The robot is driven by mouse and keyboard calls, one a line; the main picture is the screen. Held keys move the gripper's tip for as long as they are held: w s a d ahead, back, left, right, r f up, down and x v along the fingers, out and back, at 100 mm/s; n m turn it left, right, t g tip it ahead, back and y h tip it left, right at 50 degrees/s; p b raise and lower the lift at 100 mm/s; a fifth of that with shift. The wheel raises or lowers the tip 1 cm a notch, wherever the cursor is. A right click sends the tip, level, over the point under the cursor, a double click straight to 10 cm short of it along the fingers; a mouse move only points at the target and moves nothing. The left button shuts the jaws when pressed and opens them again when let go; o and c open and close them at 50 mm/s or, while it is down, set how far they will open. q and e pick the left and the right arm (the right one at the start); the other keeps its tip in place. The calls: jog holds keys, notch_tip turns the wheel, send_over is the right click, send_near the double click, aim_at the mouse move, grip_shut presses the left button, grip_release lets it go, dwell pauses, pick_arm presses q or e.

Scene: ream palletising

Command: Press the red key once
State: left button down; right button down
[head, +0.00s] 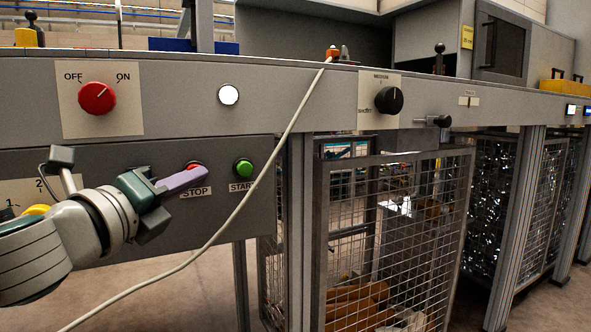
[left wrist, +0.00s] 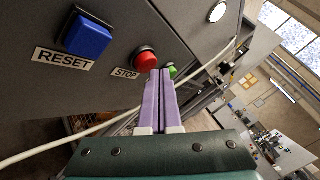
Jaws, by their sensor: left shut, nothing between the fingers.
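The red key (left wrist: 146,59) is a round red button above a STOP label on the grey panel, clear in the left wrist view. In the head view only the top of the red key (head: 193,165) shows, behind my fingers. My left gripper (head: 203,172) comes in from the left, its purple fingers shut together and empty. In the left wrist view the tips of my left gripper (left wrist: 160,72) are close beside the red key, at its lower right; I cannot tell whether they touch it. My right gripper is in neither view.
A green START button (head: 243,168) is right of the red key. A blue RESET button (left wrist: 89,35) is to its left. A red OFF/ON knob (head: 97,98) and a white light (head: 228,95) are above. A pale cable (head: 235,208) hangs across the panel. A mesh cage (head: 395,235) stands right.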

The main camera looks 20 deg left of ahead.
pick_arm(q)
jog(key=shift+s+d, duration=0.25)
jog(key=s+d+p, duration=0.1)
jog(key=s+d, duration=0.2)
jog(key=shift+s+d, duration=0.1)
jog(key=shift+d, duration=0.3)
dwell(0.8)
